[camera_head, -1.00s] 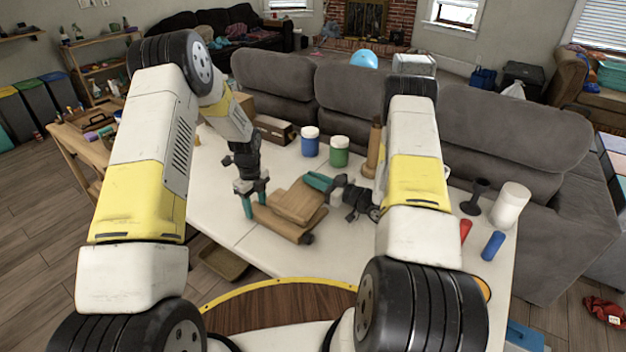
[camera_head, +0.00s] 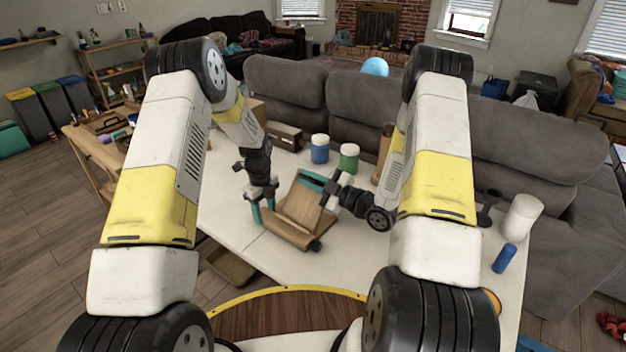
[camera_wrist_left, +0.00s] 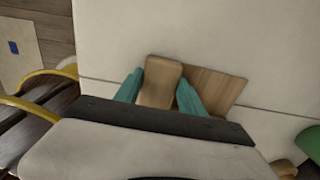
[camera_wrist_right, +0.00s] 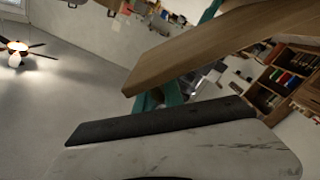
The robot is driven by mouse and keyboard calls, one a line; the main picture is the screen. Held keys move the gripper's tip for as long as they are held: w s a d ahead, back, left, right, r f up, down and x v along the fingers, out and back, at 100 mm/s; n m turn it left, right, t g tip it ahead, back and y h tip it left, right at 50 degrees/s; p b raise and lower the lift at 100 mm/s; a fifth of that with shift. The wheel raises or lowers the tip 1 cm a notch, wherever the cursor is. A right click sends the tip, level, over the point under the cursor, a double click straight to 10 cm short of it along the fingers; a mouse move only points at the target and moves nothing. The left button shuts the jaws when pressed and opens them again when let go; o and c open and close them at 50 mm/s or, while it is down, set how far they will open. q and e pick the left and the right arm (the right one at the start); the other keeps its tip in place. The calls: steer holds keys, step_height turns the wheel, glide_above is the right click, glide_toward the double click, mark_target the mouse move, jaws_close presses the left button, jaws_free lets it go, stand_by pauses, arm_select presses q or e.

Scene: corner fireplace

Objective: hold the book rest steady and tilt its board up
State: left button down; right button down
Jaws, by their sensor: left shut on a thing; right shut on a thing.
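The wooden book rest (camera_head: 285,231) stands on the white table, its front rail toward me. Its board (camera_head: 303,203) is tilted up, the far edge raised off the base. My left gripper (camera_head: 263,210) is at the left end of the base, shut on a wooden part of it. In the left wrist view, teal fingers sit on both sides of this wooden end (camera_wrist_left: 158,83). My right gripper (camera_head: 314,178) is shut on the board's raised edge. In the right wrist view the board (camera_wrist_right: 195,52) slants across above the teal fingers, which it partly hides.
A blue jar (camera_head: 320,150) and a green jar (camera_head: 349,158) stand behind the rest. A brown cylinder (camera_head: 384,150) is partly hidden by my right arm. A white canister (camera_head: 522,217) and a blue cylinder (camera_head: 504,258) stand at the right. The grey sofa (camera_head: 520,140) borders the table.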

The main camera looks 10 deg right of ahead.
arm_select(q)
steer(key=shift+d, duration=0.2)
arm_select(e)
steer(key=shift+s+a+r, duration=0.2)
steer(key=shift+s+a, duration=0.55)
steer(key=shift+f, duration=0.1)
steer(key=c, duration=1.5)
jaws_free()
arm_select(q)
steer(key=shift+a, duration=0.1)
arm_select(e)
steer(key=shift+s+d, duration=0.1)
steer(key=shift+d, duration=0.2)
arm_select(q)
steer(key=shift+a, duration=0.1)
arm_select(e)
steer(key=v, duration=1.1)
steer(key=shift+s+d, duration=0.1)
steer(key=shift+s, duration=0.1)
